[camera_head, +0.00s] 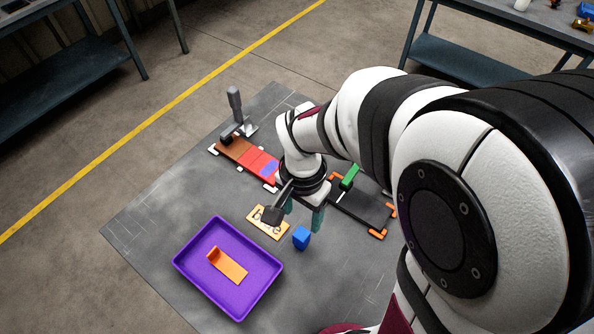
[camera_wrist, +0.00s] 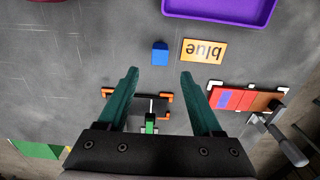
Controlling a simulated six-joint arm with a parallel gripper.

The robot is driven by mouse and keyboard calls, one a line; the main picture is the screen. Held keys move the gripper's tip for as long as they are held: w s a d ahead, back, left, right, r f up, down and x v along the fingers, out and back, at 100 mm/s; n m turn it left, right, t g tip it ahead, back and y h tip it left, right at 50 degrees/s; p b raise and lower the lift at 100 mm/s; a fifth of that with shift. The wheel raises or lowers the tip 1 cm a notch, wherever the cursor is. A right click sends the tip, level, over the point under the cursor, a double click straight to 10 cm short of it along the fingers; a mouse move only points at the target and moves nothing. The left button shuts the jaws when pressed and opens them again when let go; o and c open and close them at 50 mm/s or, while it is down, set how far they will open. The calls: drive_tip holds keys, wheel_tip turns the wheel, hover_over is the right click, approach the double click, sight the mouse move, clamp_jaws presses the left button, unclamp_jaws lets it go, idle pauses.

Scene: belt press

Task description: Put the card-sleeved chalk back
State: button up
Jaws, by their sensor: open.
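My gripper (camera_head: 303,213) is open and empty above the grey mat; its teal fingers also show in the wrist view (camera_wrist: 159,74). A small blue block (camera_head: 301,238) stands on the mat close to the fingers in the head view. In the wrist view the blue block (camera_wrist: 160,54) lies beyond the fingertips, beside an orange-yellow card (camera_wrist: 205,51) with the word "blue" upside down. The card (camera_head: 258,226) is partly hidden by my gripper in the head view. I cannot tell for sure which thing is the card-sleeved chalk.
A purple tray (camera_head: 186,262) holds an orange L-shaped piece (camera_head: 230,267). A red and brown strip (camera_head: 258,163) lies behind, with a grey lever clamp (camera_head: 236,107) at its far end. A dark area with orange corners (camera_head: 377,234) and a green bar (camera_head: 349,177) lies right of my gripper.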

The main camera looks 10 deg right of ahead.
drive_tip(key=s+r+n+y, duration=0.1)
drive_tip(key=s+r, duration=0.3)
drive_tip(key=s, duration=0.3)
drive_tip(key=s+r+n, duration=0.2)
drive_tip(key=s+r, duration=0.1)
drive_tip(key=s, duration=0.4)
drive_tip(key=shift+d+r+y, duration=0.4)
